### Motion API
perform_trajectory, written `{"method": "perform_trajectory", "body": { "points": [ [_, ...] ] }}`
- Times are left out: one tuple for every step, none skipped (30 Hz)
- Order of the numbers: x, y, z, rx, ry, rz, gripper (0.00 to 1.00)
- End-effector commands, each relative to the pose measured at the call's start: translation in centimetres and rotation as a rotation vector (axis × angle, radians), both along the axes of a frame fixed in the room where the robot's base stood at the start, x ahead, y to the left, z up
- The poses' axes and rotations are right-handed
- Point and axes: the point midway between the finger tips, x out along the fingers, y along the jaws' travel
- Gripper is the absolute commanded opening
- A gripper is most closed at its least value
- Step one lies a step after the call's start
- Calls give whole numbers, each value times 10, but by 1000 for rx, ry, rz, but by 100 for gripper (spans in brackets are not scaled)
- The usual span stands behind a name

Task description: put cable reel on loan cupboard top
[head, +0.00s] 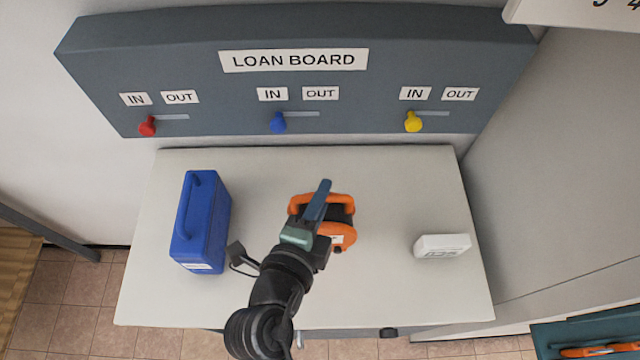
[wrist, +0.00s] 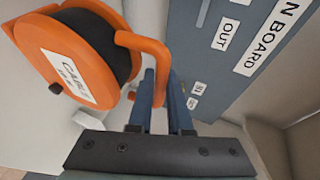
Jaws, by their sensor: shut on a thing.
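The orange cable reel (head: 341,233) with black cable is over the middle of the pale loan cupboard top (head: 390,180). In the wrist view the reel (wrist: 68,60) fills the upper left, its label showing. My gripper (head: 322,190) is shut on the reel's orange handle; in the wrist view the handle passes between the two blue fingers (wrist: 168,100). The arm hides part of the reel in the head view. I cannot tell whether the reel's underside touches the top.
A blue case (head: 203,225) stands on the left of the top, a small white block (head: 442,246) on the right. Behind is the grey loan board (head: 300,85) with red, blue and yellow sliders. Bare surface lies between these objects.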

Motion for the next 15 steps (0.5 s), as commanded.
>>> {"method": "perform_trajectory", "body": {
  "points": [
    [2,0,2,-5,-12,3,0],
    [2,0,0,-3,-14,1,0],
    [2,0,-1,-3,-14,2,0],
    [2,0,-3,-3,-14,2,0],
    [2,0,-5,-3,-14,2,0],
    [2,0,-9,-4,-12,1,0],
    [2,0,-13,-5,-11,1,0],
    [2,0,-17,-4,-10,3,0],
    [2,1,-23,-5,-10,4,0],
    [2,0,-27,-4,-10,2,0],
    [2,0,-30,-4,-11,2,0],
    [2,0,-34,-4,-11,3,0],
    [2,0,-37,-3,-11,2,0],
    [2,0,-40,-5,-12,3,0],
    [2,0,-42,-3,-12,3,0]
  ]
}}
